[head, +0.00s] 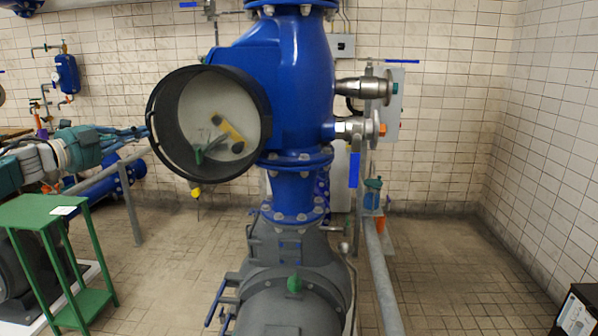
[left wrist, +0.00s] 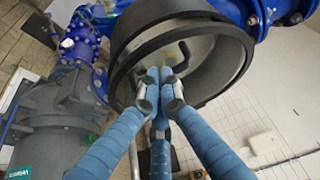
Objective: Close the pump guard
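The round black-rimmed part that I take as the pump guard (head: 160,100) is on the left of the blue pump body (head: 300,80). A pale inner face shows inside its rim, with yellow and green shapes. A thin dark bar runs along its left edge. My left gripper (head: 147,131) comes in from the left, its blue fingers at or close to that edge; I cannot tell whether they touch. In the left wrist view, the fingertips (left wrist: 158,84) lie close together in front of the black rim (left wrist: 243,52). Whether they hold anything is unclear. My right gripper is not in view.
A green stand (head: 45,210) is at the left front. A grey flanged housing (head: 295,290) stands below the blue pump. Metal valves (head: 362,88) stick out on its right. A grey pipe (head: 382,275) runs along the floor. The tiled floor at the right is mostly clear.

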